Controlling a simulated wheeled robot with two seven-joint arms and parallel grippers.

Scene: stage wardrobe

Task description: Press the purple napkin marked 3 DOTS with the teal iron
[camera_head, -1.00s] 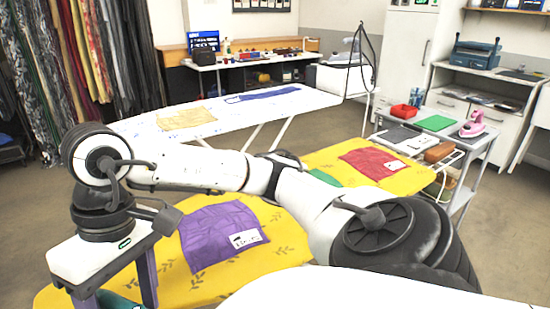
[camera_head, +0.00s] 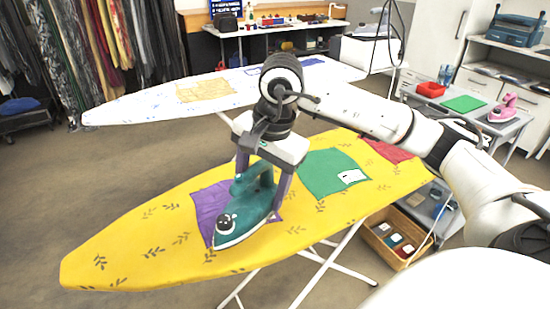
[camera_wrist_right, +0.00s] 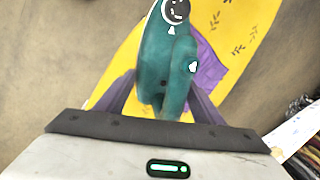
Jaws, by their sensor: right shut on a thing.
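The purple napkin (camera_head: 207,202) lies flat on the yellow leaf-patterned ironing board (camera_head: 130,258). It also shows in the right wrist view (camera_wrist_right: 210,68). The teal iron (camera_head: 252,205) is over the napkin and covers much of it, its nose toward the board's near edge. I cannot tell whether its sole touches the cloth. The napkin's white label is hidden now. My right gripper (camera_head: 263,178) is shut on the iron's handle from above; the iron (camera_wrist_right: 165,65) fills the middle of the right wrist view. My left gripper is not in view.
A green napkin (camera_head: 328,172) with a white label lies right of the purple one, and a red napkin (camera_head: 385,150) lies farther right. A white ironing board (camera_head: 140,108) stands behind. A side trolley holds a pink iron (camera_head: 503,107). A basket (camera_head: 390,245) sits below the board's right end.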

